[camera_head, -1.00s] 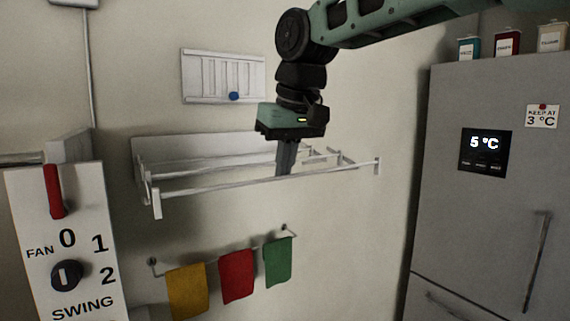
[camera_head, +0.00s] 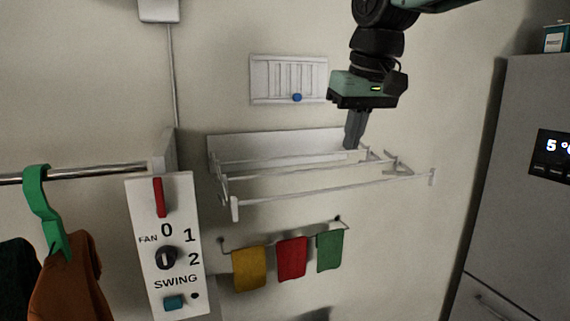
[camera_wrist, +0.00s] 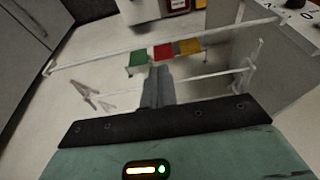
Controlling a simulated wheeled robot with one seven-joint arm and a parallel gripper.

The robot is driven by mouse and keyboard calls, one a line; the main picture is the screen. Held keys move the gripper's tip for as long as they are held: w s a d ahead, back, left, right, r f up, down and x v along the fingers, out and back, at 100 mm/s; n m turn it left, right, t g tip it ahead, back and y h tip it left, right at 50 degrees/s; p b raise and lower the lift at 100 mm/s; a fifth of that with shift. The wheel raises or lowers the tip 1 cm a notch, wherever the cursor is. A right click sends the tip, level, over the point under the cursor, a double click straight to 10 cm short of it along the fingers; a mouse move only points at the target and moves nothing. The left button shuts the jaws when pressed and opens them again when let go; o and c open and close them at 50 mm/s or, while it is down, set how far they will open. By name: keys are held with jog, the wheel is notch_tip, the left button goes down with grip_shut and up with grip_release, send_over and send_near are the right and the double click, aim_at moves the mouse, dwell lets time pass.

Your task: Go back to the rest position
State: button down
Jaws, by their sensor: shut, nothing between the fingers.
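My gripper (camera_head: 352,143) points down in front of the wall, at the right part of a white folding drying rack (camera_head: 300,200). Its fingers are shut together with nothing between them. In the wrist view the shut fingers (camera_wrist: 156,72) extend over the rack, whose long front bar (camera_wrist: 200,36) crosses beyond them. Whether the fingers touch the rack cannot be told.
A fan switch panel (camera_head: 170,280) and a rail with a green hanger (camera_head: 42,205) are on the left. Yellow (camera_head: 249,269), red (camera_head: 292,258) and green (camera_head: 329,250) cloths hang below the rack. A vent (camera_head: 270,82) is above it. A fridge (camera_head: 520,240) stands at the right.

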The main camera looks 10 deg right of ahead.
jog(key=s+a+f+n+g+b, duration=0.1)
jog(key=s+a+f+b, duration=0.1)
jog(key=s+f+b, duration=0.3)
jog(key=s+a+f+n+g+b, duration=0.1)
jog(key=s+f+b, duration=0.5)
jog(key=s+f, duration=0.7)
jog(key=s+a+f+n+g+b, duration=0.1)
jog(key=s+f+b, duration=0.4)
jog(key=f, duration=1.9)
jog(key=s+a+n, duration=0.1)
jog(key=s+n, duration=0.1)
jog(key=s, duration=0.2)
jog(key=shift+a+g+b, duration=0.3)
jog(key=shift+a+b, duration=0.05)
jog(key=shift+a, duration=0.05)
